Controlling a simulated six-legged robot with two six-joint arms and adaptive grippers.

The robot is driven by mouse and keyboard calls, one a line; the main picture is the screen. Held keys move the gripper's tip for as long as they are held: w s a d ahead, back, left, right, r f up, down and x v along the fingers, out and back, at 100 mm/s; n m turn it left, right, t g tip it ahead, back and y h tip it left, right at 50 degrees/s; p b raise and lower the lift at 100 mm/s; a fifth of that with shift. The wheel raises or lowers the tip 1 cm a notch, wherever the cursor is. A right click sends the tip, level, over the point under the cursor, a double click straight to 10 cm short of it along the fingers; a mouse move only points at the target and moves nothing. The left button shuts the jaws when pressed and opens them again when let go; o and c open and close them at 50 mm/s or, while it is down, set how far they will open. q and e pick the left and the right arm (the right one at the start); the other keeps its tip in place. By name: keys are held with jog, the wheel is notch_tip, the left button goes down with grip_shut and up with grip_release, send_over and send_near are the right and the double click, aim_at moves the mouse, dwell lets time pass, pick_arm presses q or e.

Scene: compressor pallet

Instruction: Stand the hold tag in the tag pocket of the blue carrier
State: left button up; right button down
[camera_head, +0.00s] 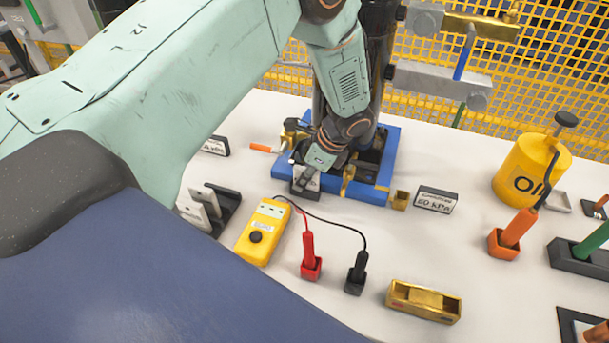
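The blue carrier (372,191) stands on the white table and holds a dark upright cylinder. Brass brackets sit on it, one at its front edge (348,179). My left gripper (306,181) reaches down at the carrier's front left. Its fingers overlap a small dark-edged piece with a white face (314,184), which may be the hold tag. The fingers and arm cover much of it, so I cannot tell whether it is gripped or stands in a pocket. I cannot make out the tag pocket for sure. My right gripper is not in view.
A yellow meter (263,231) with red (310,258) and black (356,273) probes lies in front of the carrier. A 60 kPa sign (436,200) and small brass block (400,200) stand right of it. A brass holder (423,301) is nearer; a yellow oil can (530,172) stands right.

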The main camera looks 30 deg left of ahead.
pick_arm(q)
jog(key=shift+r+p, duration=3.15)
jog(key=shift+r, duration=0.35)
